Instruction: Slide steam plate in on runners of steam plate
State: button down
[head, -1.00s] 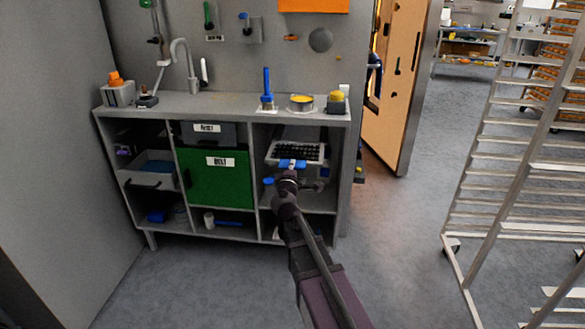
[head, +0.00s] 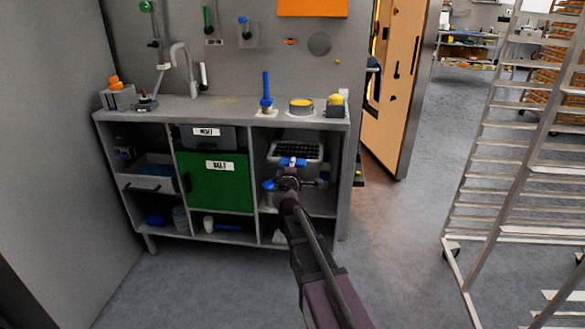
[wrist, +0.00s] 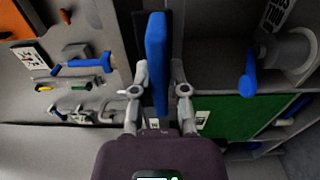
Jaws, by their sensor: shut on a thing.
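The steam plate (head: 296,150) is a dark gridded plate with a light rim. It sits in the upper part of the right-hand bay of the grey cabinet (head: 342,190). Its blue handle (head: 291,162) faces me and also shows in the wrist view (wrist: 157,60). My gripper (head: 290,172) is at the bay's front, shut on this blue handle; in the wrist view its fingers (wrist: 158,90) lie on either side of the handle. The runners are hidden, so I cannot tell how the plate's edges sit on them.
A blue lever (head: 268,185) is close left of my gripper. A green bin (head: 220,188) fills the middle bay. A yellow-topped tin (head: 301,105) and blue-handled tool (head: 266,92) stand on the counter. A tall rack (head: 510,170) stands right; floor between is clear.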

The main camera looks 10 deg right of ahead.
aim_at(298, 147)
jog(key=shift+w+d, duration=0.1)
jog(key=shift+w, duration=0.35)
jog(key=shift+x, duration=2.15)
jog(key=shift+w+d, duration=0.15)
jog(key=shift+x, duration=2.05)
jog(key=shift+f, duration=0.1)
jog(key=shift+w+d, duration=0.1)
jog(key=shift+x, duration=2.15)
jog(key=shift+w, duration=0.15)
